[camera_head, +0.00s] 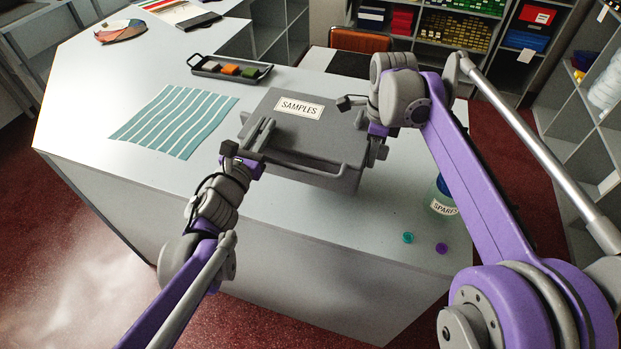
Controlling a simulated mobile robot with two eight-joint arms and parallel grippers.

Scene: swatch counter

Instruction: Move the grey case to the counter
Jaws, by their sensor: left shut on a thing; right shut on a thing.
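The grey case (312,128), with a white SAMPLES label on its lid, is at the middle of the picture over the light counter (330,225). A bar handle runs along its near side. My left gripper (248,148) is shut on the case at its left near side. My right gripper (366,125) is shut on the case at its right side. The gripper fingers partly cover the case's sides. I cannot tell whether its underside touches the counter.
A striped teal cloth (174,120) lies left of the case. A dark tray of coloured blocks (229,69) is behind it. A SPARES jar (441,198), a teal piece (407,238) and a purple piece (441,248) are at the right. The counter's near middle is clear.

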